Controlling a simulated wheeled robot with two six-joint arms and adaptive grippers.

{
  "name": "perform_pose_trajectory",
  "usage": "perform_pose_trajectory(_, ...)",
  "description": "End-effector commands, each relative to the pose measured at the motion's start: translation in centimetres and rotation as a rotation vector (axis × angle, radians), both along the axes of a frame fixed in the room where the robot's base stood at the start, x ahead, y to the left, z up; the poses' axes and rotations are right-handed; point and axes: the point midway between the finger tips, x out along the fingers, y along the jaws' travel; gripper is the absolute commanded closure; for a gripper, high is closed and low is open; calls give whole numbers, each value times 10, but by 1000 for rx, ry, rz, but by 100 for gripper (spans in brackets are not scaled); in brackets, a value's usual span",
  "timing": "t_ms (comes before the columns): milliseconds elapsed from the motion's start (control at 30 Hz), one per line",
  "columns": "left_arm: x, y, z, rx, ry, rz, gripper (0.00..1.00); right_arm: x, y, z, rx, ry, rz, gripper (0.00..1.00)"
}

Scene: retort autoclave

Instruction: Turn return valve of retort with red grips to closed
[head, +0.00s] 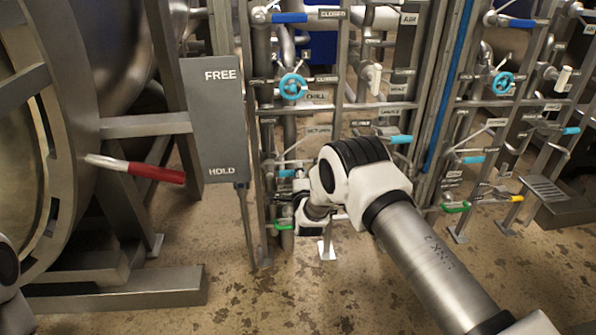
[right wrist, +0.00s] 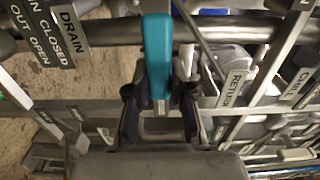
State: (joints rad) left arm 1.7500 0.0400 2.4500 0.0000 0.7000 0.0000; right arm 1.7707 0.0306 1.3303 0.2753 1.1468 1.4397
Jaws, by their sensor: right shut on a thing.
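The retort (head: 85,60) with a red-gripped lever (head: 145,170) stands at the left of the head view. Beside it is a pipe rack with labelled valves. My right gripper (head: 288,197) is low at this rack, partly hidden by its own wrist. In the right wrist view the gripper (right wrist: 160,100) is shut on a teal valve lever (right wrist: 157,50), one finger on each side. A RETURN label (right wrist: 235,88) is just right of the lever. The teal lever also shows in the head view (head: 286,173). My left gripper is out of view.
A FREE/HOLD plate (head: 220,120) stands left of the rack. A teal handwheel (head: 293,86) and a blue lever (head: 289,18) are above, and a green handle (head: 283,226) is below. A DRAIN label (right wrist: 68,20) is close left. Floor (head: 220,290) in front is clear.

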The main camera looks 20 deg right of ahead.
Motion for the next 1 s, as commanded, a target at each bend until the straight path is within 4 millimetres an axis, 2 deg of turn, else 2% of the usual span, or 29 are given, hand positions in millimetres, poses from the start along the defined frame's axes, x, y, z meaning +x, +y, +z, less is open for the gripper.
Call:
perform_pose_trajectory(500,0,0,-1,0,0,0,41,0,0,-3,26,-6,0,100)
perform_pose_trajectory(533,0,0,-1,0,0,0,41,0,0,-3,26,-6,0,75)
perform_pose_trajectory(600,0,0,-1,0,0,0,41,0,0,-3,26,-5,0,52)
perform_pose_trajectory(900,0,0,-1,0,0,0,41,-1,0,-2,24,-6,0,52)
perform_pose_trajectory(1000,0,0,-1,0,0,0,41,-7,3,-3,24,-4,1,52)
